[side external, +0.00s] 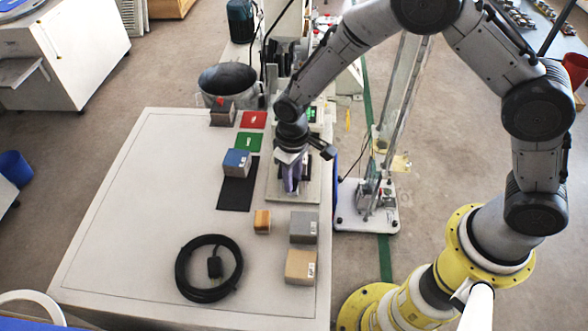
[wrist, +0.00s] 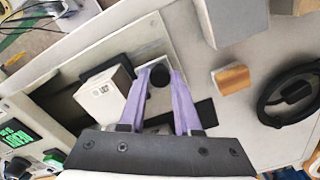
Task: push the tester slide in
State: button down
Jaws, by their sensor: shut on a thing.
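The tester (side external: 308,190) is a light flat base near the right edge of the table, with a green-lit display (side external: 313,114) behind. The display also shows at the lower left of the wrist view (wrist: 20,138). My gripper (side external: 291,188) points down over the tester base. In the wrist view its two purple fingers (wrist: 161,76) are shut on a round black knob (wrist: 160,75) on the small light slide plate (wrist: 150,62). A white labelled block (wrist: 104,94) is just left of the fingers. In the side view, my gripper hides the knob and most of the slide.
A blue-topped block (side external: 237,162) stands on a black mat (side external: 234,195), near green (side external: 248,142) and red (side external: 253,120) squares. Grey (side external: 303,226), tan (side external: 300,266) and small orange (side external: 262,221) blocks and a black cable coil (side external: 209,268) lie nearer. The table's left side is clear.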

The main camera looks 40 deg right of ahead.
jog(key=shift+w+d, duration=2)
jog(key=shift+w, duration=0.1)
jog(key=shift+w+d+r, duration=0.1)
jog(key=shift+w+d, duration=2)
jog(key=shift+d, duration=0.05)
jog(key=shift+w, duration=0.1)
